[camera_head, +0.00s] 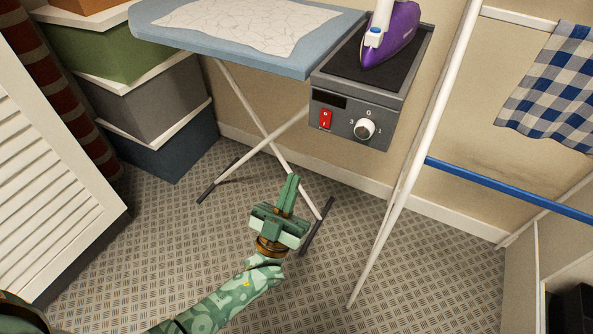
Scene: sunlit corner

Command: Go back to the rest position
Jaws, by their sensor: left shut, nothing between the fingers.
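My left gripper (288,193) is green and shut, with nothing between its fingers. It points up the picture, in front of the crossed white legs of the ironing board (318,66), and hides part of them. My left arm comes in from the bottom left. My right gripper is not in view. A purple iron (397,38) stands on a grey control unit (345,107) at the board's right end. The unit has a red switch (326,119) and a white knob (364,129).
A crumpled white cloth (250,22) lies on the board. Stacked boxes (165,103) stand at the back left, a white louvred panel (45,185) at the left. A white rack (411,165) with a blue bar (505,188) and checked cloth (553,90) stands right. Floor (330,290) is clear at front.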

